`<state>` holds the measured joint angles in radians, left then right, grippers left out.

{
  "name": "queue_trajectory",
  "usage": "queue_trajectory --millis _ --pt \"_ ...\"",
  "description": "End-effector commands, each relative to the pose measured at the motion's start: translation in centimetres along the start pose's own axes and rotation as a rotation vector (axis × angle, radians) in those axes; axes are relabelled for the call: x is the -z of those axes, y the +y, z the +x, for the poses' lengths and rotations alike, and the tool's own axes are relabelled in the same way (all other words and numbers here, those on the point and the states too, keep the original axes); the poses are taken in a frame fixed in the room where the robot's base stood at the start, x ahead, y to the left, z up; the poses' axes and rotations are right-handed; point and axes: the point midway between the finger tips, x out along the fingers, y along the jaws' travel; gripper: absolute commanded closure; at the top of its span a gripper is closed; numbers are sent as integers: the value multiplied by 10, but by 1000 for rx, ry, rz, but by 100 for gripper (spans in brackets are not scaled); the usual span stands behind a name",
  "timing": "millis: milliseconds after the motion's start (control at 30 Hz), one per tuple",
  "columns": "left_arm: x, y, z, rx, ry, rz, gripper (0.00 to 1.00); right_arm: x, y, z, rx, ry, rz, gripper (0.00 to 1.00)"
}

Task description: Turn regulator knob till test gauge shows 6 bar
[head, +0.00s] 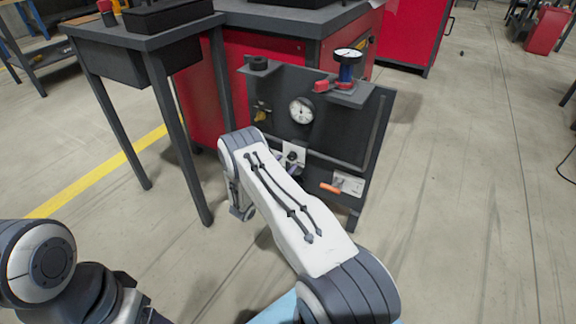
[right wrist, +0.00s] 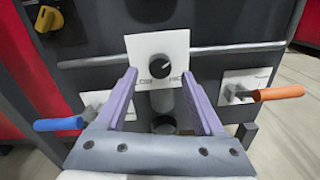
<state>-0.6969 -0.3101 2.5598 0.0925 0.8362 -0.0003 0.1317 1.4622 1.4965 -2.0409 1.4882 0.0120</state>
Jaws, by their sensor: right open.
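A black round knob (right wrist: 160,67) with a white pointer mark sits on a white lettered plate on the dark panel; in the head view the plate (head: 293,152) shows just beyond my right arm. A round white gauge (head: 302,110) is on the panel, and another gauge (head: 348,55) stands on a blue body on the ledge. Their readings are too small to tell.
A yellow valve handle (right wrist: 48,18) is at upper left on the panel. An orange-handled lever (right wrist: 278,92) is right of the knob and a blue-handled lever (right wrist: 60,124) left. A dark table (head: 140,38) stands left of the panel.

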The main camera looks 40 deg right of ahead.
Motion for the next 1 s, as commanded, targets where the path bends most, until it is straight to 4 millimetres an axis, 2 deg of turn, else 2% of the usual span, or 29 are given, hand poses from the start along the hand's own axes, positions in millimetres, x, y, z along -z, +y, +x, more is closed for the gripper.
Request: queue_trajectory --millis 100,200,500,567,600,700,867,1000 --pt "0 -1 8 0 0 0 30 2 0 15 2 0 2 30" --pt "-1 -1 9 0 0 0 30 1 0 21 1 0 1 30" --pt "-1 -1 9 0 0 0 30 0 0 23 0 1 0 30" --pt "-1 -1 9 0 0 0 30 0 0 23 0 1 0 49" --pt "-1 -1 9 0 0 0 30 0 0 23 0 1 0 64" --pt "-1 -1 9 0 0 0 30 0 0 23 0 1 0 100" --pt "0 0 8 0 0 0 30 -1 0 23 1 2 21 100" --pt "0 0 3 0 0 0 30 -2 1 22 2 8 138 100"
